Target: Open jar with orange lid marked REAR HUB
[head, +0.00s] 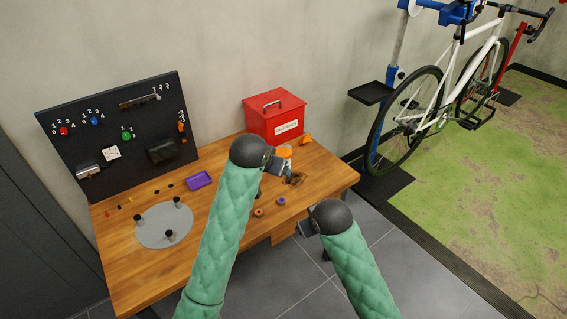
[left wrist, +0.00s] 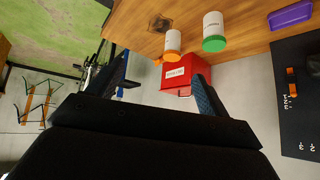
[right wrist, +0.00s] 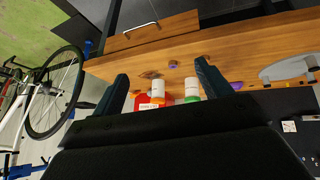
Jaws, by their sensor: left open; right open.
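The jar with the orange lid (head: 284,152) stands on the wooden table in front of the red box, partly hidden by my left wrist in the head view. It has a white body (left wrist: 173,41) and shows upside down in both wrist views, also in the right wrist view (right wrist: 158,88). Its lettering is too small to read. The lid is on. My left gripper (head: 286,169) is open, close to the jar and apart from it. My right gripper (head: 308,228) is open and empty near the table's front edge, farther from the jar.
A white jar with a green lid (left wrist: 214,32) stands beside the orange-lidded one. The red box (head: 275,118) is behind. A purple tray (head: 199,179), a grey round plate (head: 160,231) and small rings (head: 258,212) lie on the table. A black pegboard (head: 120,130) stands at the back left.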

